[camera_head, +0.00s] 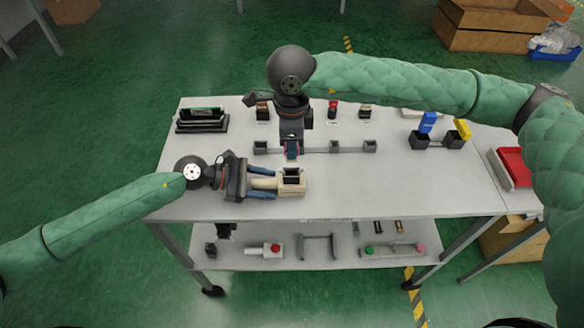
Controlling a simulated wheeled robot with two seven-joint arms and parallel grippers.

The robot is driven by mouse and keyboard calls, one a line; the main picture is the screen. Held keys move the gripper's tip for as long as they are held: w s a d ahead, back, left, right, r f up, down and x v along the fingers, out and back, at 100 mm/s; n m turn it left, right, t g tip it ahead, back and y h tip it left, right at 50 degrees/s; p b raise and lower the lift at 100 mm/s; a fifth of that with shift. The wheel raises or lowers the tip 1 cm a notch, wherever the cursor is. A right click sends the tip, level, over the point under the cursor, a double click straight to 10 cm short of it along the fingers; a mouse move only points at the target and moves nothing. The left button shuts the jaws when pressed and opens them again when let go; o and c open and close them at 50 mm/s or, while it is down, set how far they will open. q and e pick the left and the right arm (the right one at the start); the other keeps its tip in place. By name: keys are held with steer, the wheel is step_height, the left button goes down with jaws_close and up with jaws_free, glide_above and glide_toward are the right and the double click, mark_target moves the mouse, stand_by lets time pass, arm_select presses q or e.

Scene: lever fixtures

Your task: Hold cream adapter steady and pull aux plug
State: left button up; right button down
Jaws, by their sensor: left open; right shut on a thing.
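The cream adapter (291,188) is a cream block with a dark open slot on top, near the table's front edge. A cream cylinder extends from its left side. My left gripper (263,183) comes in from the left, low over the table. Its blue fingers are open, one on each side of the cream cylinder; contact is not clear. My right gripper (291,150) points down just behind the cream adapter, at the grey rail. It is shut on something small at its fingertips. I cannot make out clearly whether that is the aux plug.
A grey rail with sockets (335,147) runs across the table. A black fixture (202,121) stands back left; blue and yellow levers (437,130) and a red tray (513,167) are at right. The table's right front is clear. A lower shelf (285,262) holds more fixtures.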

arm_select(q)
steer(key=v, duration=1.1)
steer(key=shift+a+r, duration=0.1)
steer(key=shift+a, duration=0.2)
steer(key=shift+d, duration=0.1)
